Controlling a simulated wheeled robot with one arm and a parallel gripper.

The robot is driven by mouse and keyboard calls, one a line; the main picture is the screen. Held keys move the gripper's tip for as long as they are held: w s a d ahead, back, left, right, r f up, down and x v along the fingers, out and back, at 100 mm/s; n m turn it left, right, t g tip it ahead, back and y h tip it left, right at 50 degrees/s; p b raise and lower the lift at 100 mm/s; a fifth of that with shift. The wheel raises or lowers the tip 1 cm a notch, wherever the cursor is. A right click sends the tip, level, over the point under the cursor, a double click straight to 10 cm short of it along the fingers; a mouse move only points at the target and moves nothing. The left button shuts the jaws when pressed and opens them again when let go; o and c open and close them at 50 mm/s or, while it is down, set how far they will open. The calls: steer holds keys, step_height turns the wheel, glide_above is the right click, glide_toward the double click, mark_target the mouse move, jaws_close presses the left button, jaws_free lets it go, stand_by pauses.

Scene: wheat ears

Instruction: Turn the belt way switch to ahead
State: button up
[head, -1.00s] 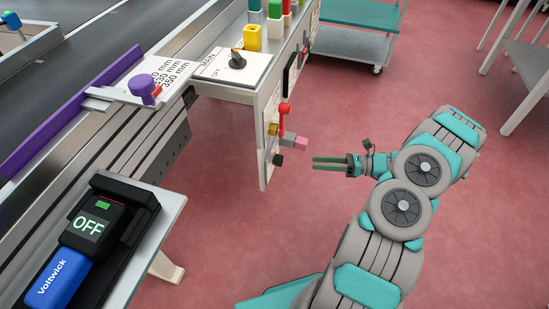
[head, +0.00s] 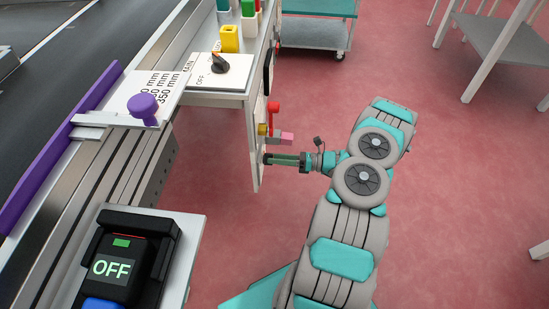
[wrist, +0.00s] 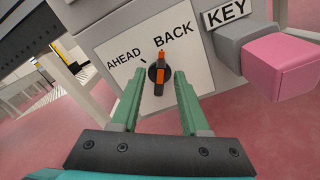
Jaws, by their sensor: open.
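The belt way switch (wrist: 154,76) is a black knob with an orange pointer on a white plate marked AHEAD (wrist: 124,58) and BACK (wrist: 173,35). Its pointer is up, toward the BACK side, with a small tick to its left near AHEAD. My gripper (wrist: 155,82) is open, with one green finger on each side of the knob. I cannot tell whether the fingers touch it. In the head view my gripper (head: 272,158) reaches the side panel (head: 256,150), and its fingertips largely hide the switch.
A pink block (wrist: 279,67) and a grey block by a KEY label sit right of the switch plate. A red lever (head: 273,112) is above on the panel. A MAIN switch (head: 218,64) reads OFF nearby. A black unit (head: 123,268) shows OFF.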

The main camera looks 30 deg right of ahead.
steer(key=shift+w+a, duration=0.2)
steer(key=shift+a, duration=0.05)
jaws_close()
stand_by(0.5)
